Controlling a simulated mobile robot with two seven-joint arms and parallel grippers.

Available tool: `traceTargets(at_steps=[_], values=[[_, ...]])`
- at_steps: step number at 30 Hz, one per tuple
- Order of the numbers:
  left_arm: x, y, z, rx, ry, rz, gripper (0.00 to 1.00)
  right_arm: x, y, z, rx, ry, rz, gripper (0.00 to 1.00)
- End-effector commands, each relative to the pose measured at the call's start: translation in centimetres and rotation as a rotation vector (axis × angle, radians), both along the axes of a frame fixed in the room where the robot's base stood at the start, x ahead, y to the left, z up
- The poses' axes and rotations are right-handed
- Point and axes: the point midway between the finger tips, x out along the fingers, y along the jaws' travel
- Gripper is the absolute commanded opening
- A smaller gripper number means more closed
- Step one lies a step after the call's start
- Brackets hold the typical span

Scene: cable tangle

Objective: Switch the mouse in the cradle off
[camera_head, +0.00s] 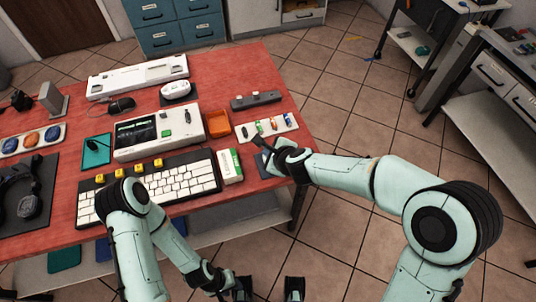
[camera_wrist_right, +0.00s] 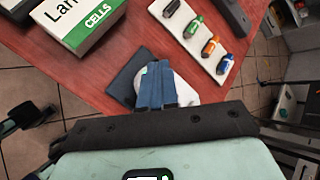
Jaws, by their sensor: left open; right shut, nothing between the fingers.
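A white mouse-like thing (camera_head: 175,90) sits on a dark stand at the back of the red table; I cannot tell its switch. In the right wrist view, a white rounded thing (camera_wrist_right: 183,90) lies on a dark pad (camera_wrist_right: 124,78), partly hidden by my right gripper (camera_wrist_right: 158,68). I cannot tell for sure which is the mouse in the cradle. My right gripper is shut and empty, over that white thing; in the head view it (camera_head: 259,142) is near the table's right edge. My left gripper (camera_head: 269,288) is open and empty, off the table's front edge.
A white tray of coloured cells (camera_head: 267,126) lies beside my right gripper. A white-and-green box (camera_head: 230,167), keyboard (camera_head: 180,180), device with a screen (camera_head: 158,132) and orange tray (camera_head: 217,123) crowd the middle.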

Motion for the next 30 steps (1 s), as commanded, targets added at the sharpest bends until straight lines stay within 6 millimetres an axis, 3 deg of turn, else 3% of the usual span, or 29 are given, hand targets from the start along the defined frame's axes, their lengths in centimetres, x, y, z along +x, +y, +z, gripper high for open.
traceTargets(at_steps=[20,30], values=[[-0.2,0.0,-0.6,0.000,0.002,0.000,0.43,0.0,0.0,-0.7,0.000,0.000,0.000,0.00],[0.3,0.0,0.9,0.000,-0.003,0.000,0.43,0.0,0.0,0.9,0.000,0.000,0.000,0.00]])
